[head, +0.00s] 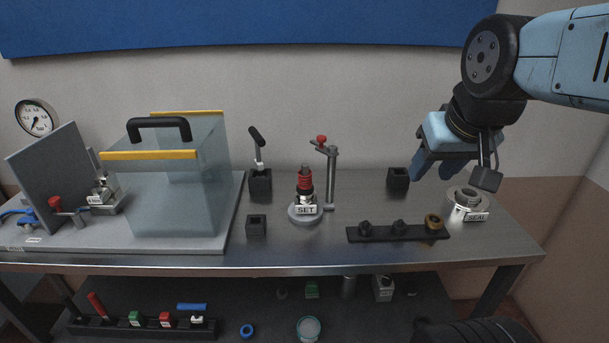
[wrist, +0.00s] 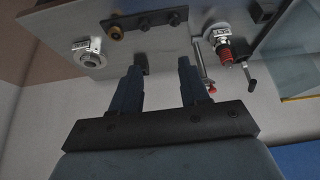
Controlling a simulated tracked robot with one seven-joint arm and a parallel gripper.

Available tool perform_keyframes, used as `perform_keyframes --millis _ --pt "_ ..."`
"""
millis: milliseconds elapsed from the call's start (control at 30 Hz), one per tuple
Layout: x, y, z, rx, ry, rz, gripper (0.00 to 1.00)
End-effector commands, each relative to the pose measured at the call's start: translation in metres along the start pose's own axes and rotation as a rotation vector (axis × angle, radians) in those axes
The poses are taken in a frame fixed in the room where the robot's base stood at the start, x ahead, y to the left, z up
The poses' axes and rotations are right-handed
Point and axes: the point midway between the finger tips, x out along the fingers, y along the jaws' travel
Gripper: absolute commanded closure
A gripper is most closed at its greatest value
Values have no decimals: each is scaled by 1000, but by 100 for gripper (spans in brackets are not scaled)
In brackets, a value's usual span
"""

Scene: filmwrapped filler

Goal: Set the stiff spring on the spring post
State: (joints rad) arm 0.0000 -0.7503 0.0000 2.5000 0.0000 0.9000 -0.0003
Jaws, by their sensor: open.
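A red coiled spring (head: 305,180) is upright around the post on a round base labelled SET (head: 305,212), at the middle of the bench. The red spring also shows in the wrist view (wrist: 226,56), at the upper right, beside the SET base (wrist: 215,33). My gripper (head: 432,174) is in the air above the right part of the bench, well to the right of the spring. In the wrist view its two fingers (wrist: 160,66) are apart, with nothing held between them. I cannot tell whether the red spring is the stiff one.
A stand with a red knob (head: 331,175) rises beside the SET base. A dark rack (head: 380,235) with pegs and a brass ring lies in front. A SEAL fixture (head: 465,202) is at right. A clear guard box (head: 175,200) fills the left. Dark square holders (head: 398,178) stand around.

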Motion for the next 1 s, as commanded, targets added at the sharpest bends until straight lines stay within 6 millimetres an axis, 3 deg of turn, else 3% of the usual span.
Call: perform_keyframes --millis 167,267,567,800,1000 --pt "2 -6 -10 -105 -14 12 37" --pt "7 -16 -26 -291 -39 31 29" --pt "38 -64 -93 -1137 -153 54 29" --pt "75 -121 -138 -1836 -229 1 29" --pt "107 -172 -163 -2353 -258 -71 29"
